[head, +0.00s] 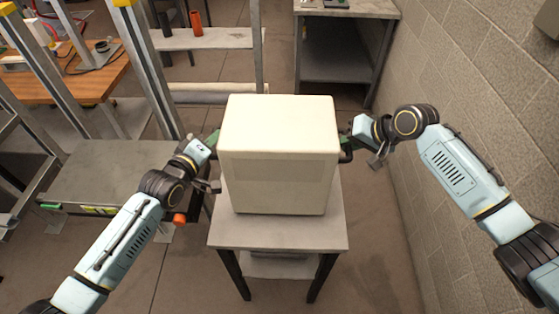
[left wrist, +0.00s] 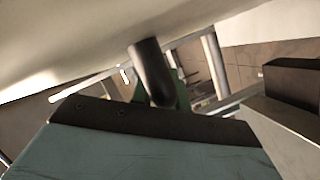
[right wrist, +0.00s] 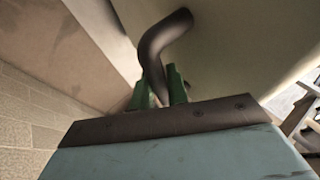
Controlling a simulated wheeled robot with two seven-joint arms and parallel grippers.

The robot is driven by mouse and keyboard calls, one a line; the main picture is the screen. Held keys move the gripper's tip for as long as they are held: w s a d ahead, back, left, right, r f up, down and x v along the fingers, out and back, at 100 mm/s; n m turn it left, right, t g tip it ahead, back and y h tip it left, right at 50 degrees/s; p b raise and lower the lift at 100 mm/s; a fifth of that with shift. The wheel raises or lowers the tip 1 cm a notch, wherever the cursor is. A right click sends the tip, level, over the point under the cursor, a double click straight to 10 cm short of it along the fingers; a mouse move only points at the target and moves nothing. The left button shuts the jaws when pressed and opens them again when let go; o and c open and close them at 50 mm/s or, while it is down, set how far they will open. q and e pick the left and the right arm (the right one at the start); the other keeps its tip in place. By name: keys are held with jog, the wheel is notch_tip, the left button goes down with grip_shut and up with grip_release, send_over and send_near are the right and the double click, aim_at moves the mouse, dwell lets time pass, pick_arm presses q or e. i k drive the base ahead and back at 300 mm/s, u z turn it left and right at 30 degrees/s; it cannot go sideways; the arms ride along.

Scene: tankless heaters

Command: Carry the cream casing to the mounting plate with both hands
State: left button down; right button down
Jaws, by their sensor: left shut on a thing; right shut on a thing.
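The cream casing (head: 278,155), a large box with rounded edges, stands upright over a small grey table (head: 280,233). I cannot tell whether its base touches the tabletop. My left gripper (head: 213,138) is at the casing's left side, shut on a dark side handle, which shows in the left wrist view (left wrist: 152,72). My right gripper (head: 348,146) is at its right side; in the right wrist view its green fingers (right wrist: 160,88) are shut around the other dark curved handle (right wrist: 161,42). I cannot make out a mounting plate for certain.
A block wall (head: 485,80) runs close along the right. A metal frame with yellow caps (head: 147,70) and a low grey bench (head: 110,175) stand at the left. A grey shelf table (head: 345,55) stands behind. Bare floor (head: 385,240) lies right of the small table.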

aim_at(114, 169)
jog(key=k, duration=1)
